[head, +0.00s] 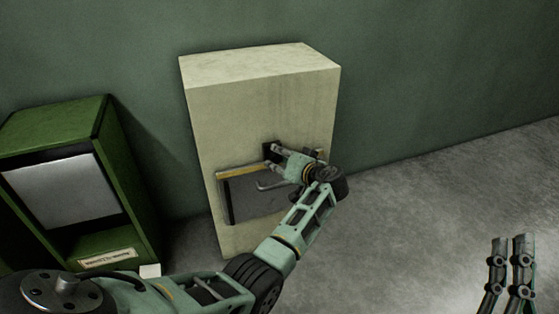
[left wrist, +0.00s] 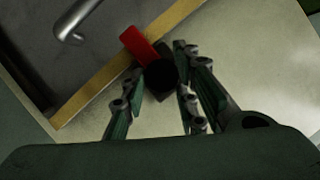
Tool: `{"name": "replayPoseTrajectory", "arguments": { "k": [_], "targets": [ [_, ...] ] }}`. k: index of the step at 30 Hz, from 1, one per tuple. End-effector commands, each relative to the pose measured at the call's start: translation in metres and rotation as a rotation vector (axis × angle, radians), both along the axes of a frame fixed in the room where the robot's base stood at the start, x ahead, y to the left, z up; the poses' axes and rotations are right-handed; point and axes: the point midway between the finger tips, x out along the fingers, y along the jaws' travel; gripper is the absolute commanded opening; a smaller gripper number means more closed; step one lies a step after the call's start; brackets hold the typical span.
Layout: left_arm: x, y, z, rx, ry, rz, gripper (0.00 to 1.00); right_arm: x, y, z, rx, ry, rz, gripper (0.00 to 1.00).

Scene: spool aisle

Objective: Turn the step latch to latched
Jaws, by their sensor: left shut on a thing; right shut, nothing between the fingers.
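The step latch (left wrist: 138,44) shows in the left wrist view as a red bar with a round black knob at its lower end. It lies beside the yellow edge of a dark grey panel (head: 262,205) on the front of a cream cabinet (head: 262,110). My left gripper (head: 271,152) is at the upper part of that panel. In the left wrist view its fingers (left wrist: 160,60) are on both sides of the latch, shut on it. In the head view the gripper mostly hides the latch. My right gripper (head: 512,243) is shut and empty at the lower right.
A bent metal handle (head: 270,186) sticks out from the grey panel, close below my left gripper. A green cabinet (head: 128,165) with a pale panel (head: 65,190) and a label stands to the left. The floor (head: 430,200) to the right is clear.

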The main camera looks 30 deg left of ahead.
Motion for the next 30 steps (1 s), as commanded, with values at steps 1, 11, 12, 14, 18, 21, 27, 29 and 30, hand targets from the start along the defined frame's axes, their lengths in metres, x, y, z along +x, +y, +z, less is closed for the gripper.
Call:
{"name": "replayPoseTrajectory", "arguments": {
  "k": [1, 11, 12, 14, 18, 21, 27, 29, 30],
  "targets": [
    [0.0052, -0.0047, 0.0033, 0.003, -0.004, -0.017, 0.00, -0.0009, 0.0000, 0.0012, 0.003, -0.008, 0.000, 0.00],
    [0.0048, -0.0050, 0.0028, 0.010, 0.008, -0.016, 0.00, -0.0025, -0.0001, 0.0039, 0.006, -0.022, 0.001, 0.00],
    [0.0048, -0.0051, 0.0027, 0.010, 0.008, -0.016, 0.00, -0.0025, -0.0001, 0.0038, 0.006, -0.022, 0.001, 0.00],
    [0.0048, -0.0051, 0.0026, 0.010, 0.008, -0.016, 0.00, -0.0024, -0.0001, 0.0037, 0.006, -0.022, 0.001, 0.00],
    [0.0047, -0.0051, 0.0023, 0.010, 0.008, -0.016, 0.35, -0.0024, 0.0001, 0.0035, 0.006, -0.021, 0.001, 0.00],
    [0.0045, -0.0047, 0.0026, 0.011, 0.008, -0.016, 0.41, -0.0024, 0.0001, 0.0034, 0.007, -0.021, 0.002, 0.00],
    [0.0037, -0.0035, 0.0026, 0.012, 0.008, -0.013, 0.41, -0.0023, 0.0001, 0.0034, 0.007, -0.020, 0.002, 0.00],
    [0.0034, -0.0032, 0.0022, 0.012, 0.009, -0.011, 0.41, -0.0023, 0.0001, 0.0034, 0.007, -0.020, 0.002, 0.00],
    [0.0032, -0.0029, 0.0020, 0.012, 0.009, -0.011, 0.41, -0.0023, 0.0001, 0.0034, 0.007, -0.020, 0.002, 0.00]
  ]
}}
